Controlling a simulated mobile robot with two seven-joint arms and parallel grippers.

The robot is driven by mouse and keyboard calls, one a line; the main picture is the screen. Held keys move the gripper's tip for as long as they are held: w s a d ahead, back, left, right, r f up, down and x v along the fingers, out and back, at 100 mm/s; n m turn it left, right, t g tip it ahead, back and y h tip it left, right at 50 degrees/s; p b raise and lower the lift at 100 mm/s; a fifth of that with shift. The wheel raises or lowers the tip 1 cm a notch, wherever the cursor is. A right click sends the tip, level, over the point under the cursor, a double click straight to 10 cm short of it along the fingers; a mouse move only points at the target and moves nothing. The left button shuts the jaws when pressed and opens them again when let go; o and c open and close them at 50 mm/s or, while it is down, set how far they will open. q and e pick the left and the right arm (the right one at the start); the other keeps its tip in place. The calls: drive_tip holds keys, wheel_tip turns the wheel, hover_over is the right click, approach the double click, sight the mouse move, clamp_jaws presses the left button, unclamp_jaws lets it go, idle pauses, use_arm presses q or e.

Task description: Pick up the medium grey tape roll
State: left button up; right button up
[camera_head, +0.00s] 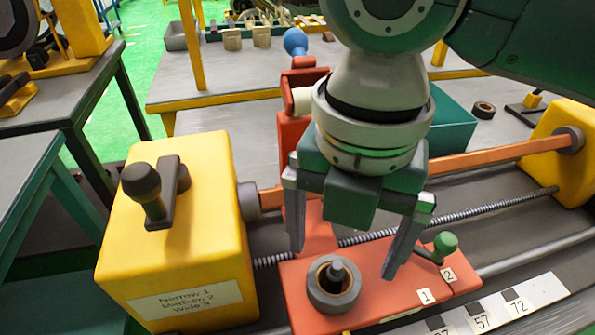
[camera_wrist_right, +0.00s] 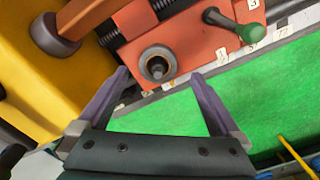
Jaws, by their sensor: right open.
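A grey tape roll (camera_head: 333,285) with a brown inner ring sits around a dark peg on the red carriage (camera_head: 375,262). It also shows in the right wrist view (camera_wrist_right: 157,64), just beyond the fingertips. A smaller dark roll (camera_head: 484,109) lies on the table behind, at the right; I cannot tell by size which one is called medium. My right gripper (camera_head: 345,262) is open and empty, pointing down above the carriage, with its fingers spread wide. In the right wrist view, the roll lies roughly midway between the fingers (camera_wrist_right: 160,76). My left gripper is not in view.
A yellow housing (camera_head: 185,230) with a dark crank stands left of the carriage. A green-knobbed lever (camera_head: 440,247) stands at the carriage's right. An orange bar (camera_head: 485,157) and a threaded rod run behind. A teal box (camera_head: 452,118) sits further back.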

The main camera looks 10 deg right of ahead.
sight(337, 266)
drive_tip(key=f, duration=0.5)
drive_tip(key=shift+s+a+f, duration=0.2)
drive_tip(key=shift+a, duration=0.05)
drive_tip(key=shift+c, duration=0.2)
drive_tip(key=c, duration=1.3)
drive_tip(key=shift+r, duration=0.15)
